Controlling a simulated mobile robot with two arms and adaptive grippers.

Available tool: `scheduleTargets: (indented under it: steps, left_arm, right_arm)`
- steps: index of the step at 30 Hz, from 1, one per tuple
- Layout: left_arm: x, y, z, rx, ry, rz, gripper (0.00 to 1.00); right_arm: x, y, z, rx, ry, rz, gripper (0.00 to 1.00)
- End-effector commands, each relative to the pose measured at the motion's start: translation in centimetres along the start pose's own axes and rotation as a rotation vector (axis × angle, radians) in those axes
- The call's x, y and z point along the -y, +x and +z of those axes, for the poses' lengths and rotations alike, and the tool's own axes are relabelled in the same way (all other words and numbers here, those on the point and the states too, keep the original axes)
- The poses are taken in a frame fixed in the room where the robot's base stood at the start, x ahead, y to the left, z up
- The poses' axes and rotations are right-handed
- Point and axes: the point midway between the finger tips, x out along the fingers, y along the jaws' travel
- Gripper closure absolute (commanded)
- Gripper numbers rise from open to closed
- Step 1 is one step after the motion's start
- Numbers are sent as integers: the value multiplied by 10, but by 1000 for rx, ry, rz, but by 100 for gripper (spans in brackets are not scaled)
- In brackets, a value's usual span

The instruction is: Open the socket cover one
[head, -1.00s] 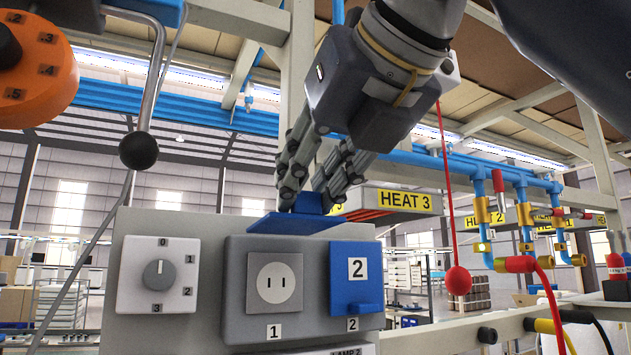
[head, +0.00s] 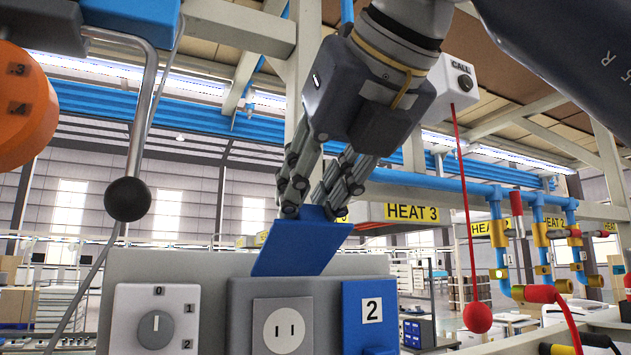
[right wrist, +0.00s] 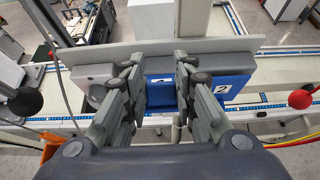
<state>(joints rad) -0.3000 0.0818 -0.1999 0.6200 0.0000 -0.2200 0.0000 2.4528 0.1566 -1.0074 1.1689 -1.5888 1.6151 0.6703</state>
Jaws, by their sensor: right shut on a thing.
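Socket cover one is a blue flap (head: 300,242) standing raised and tilted above socket one (head: 283,328) in the head view. The round two-slot socket face is uncovered. My right gripper (head: 314,212) comes from above and is shut on the flap's upper edge. In the right wrist view, the right gripper's fingers (right wrist: 160,88) straddle a blue part, largely hidden between them. Blue cover two (head: 369,330), marked 2, is shut beside socket one; it also shows in the right wrist view (right wrist: 223,90). My left gripper is not in view.
A rotary dial (head: 155,328) sits left of the socket. A black-knobbed lever (head: 128,199) and an orange dial (head: 22,108) are at the left. A red ball on a cord (head: 477,317) hangs at the right below a CALL box (head: 462,82). Blue pipes run behind.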

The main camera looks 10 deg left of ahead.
Motion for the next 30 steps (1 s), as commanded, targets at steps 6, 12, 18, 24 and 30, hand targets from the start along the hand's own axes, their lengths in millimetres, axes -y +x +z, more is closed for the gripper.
scheduleTargets:
  steps: [6, 12, 18, 24, 30]
  left_arm:
    - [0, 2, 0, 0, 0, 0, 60]
    - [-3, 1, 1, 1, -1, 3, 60]
    - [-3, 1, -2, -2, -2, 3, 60]
    - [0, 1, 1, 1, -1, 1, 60]
    - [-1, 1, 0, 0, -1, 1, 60]
  right_arm:
    - [-2, 9, -9, -29, -6, -2, 100]
    - [-2, 8, -8, -26, -6, -1, 53]
    - [-1, 5, -6, -18, -4, -1, 53]
    - [-1, -5, -3, -13, -3, -1, 53]
    - [-2, -42, -2, -15, -4, -2, 53]
